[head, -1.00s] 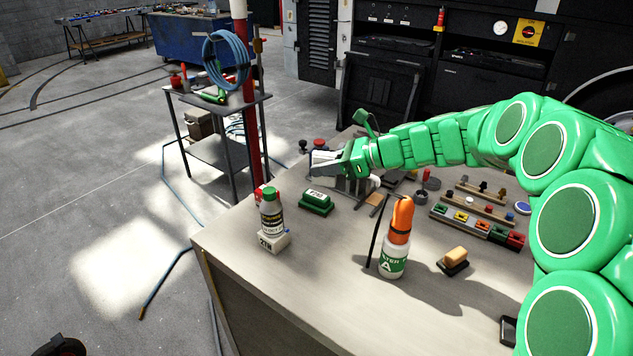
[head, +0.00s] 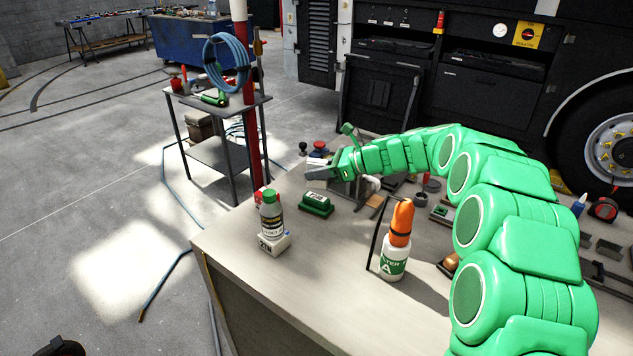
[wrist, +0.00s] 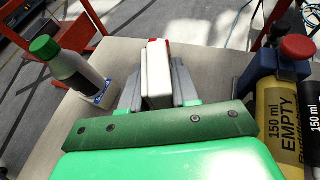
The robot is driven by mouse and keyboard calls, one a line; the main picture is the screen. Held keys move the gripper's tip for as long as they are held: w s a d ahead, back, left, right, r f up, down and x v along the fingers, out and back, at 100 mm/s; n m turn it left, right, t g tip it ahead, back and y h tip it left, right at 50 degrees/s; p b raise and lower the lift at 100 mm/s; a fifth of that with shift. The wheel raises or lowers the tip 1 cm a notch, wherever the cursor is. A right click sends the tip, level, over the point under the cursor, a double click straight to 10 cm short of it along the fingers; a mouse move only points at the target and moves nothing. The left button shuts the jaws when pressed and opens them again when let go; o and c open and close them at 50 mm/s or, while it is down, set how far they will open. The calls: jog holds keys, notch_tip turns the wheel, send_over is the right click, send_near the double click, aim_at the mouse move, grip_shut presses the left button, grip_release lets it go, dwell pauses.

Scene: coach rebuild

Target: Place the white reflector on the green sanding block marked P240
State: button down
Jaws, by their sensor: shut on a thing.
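My gripper (head: 322,172) is shut on the white reflector (wrist: 158,75), a pale upright block with red at its top edge in the wrist view. Grey fingers flank it on both sides. In the head view only a little of the reflector (head: 316,162) shows behind the fingers. The green sanding block (head: 317,203) lies on the bench just below and in front of my gripper in the head view, with a pale label on top. The label is too small to read surely. I cannot make out the sanding block in the wrist view.
A green-capped bottle (head: 271,213) on a white block (head: 274,243) stands left of the sanding block. An orange-topped bottle (head: 397,238) stands to its right. In the wrist view, a yellow bottle (wrist: 280,115) stands at the right. The bench's front left is clear.

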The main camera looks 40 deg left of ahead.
aim_at(316, 182)
jog(key=shift+w+a+f, duration=0.25)
jog(key=shift+f, duration=0.2)
jog(key=shift+w+a+f, duration=0.2)
jog(key=shift+a+f, duration=0.05)
jog(key=shift+f, duration=1.55)
jog(key=shift+f, duration=0.1)
jog(key=c, duration=0.8)
grip_release()
jog(key=shift+c, duration=0.2)
jog(key=v, duration=1.2)
